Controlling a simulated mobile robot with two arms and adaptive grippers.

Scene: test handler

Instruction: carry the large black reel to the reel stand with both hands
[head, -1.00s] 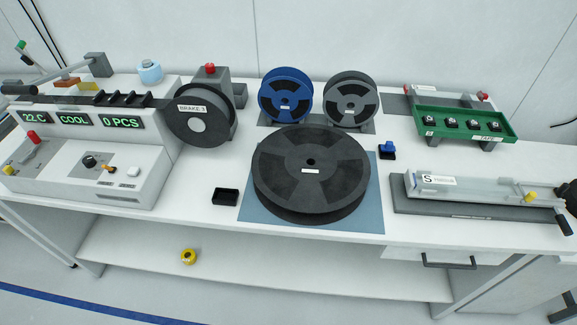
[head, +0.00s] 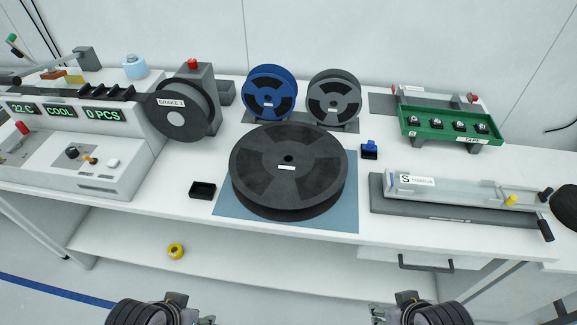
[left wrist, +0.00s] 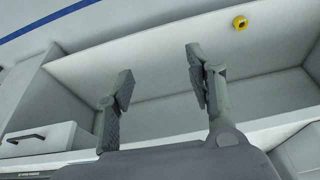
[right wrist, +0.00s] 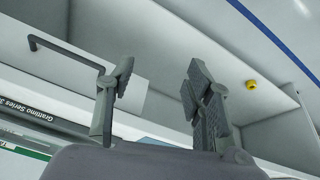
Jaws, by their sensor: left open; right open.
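The large black reel (head: 288,165) lies flat on a blue mat (head: 345,215) at the middle of the table. Behind it, a dark stand (head: 345,126) holds an upright blue reel (head: 268,93) and an upright grey reel (head: 333,97). I cannot tell for certain whether this is the reel stand. My left gripper (head: 176,298) shows at the bottom edge in the head view, in front of the table and apart from the reel. It is open and empty in the left wrist view (left wrist: 158,68). My right gripper (head: 406,297) is likewise low, open and empty in the right wrist view (right wrist: 158,75).
A machine with a dark reel marked BRAKE (head: 182,110) stands at the left. A small black box (head: 202,190) and a blue-topped piece (head: 369,149) flank the mat. A green tray (head: 450,128) and a long clear-topped fixture (head: 450,195) are at the right.

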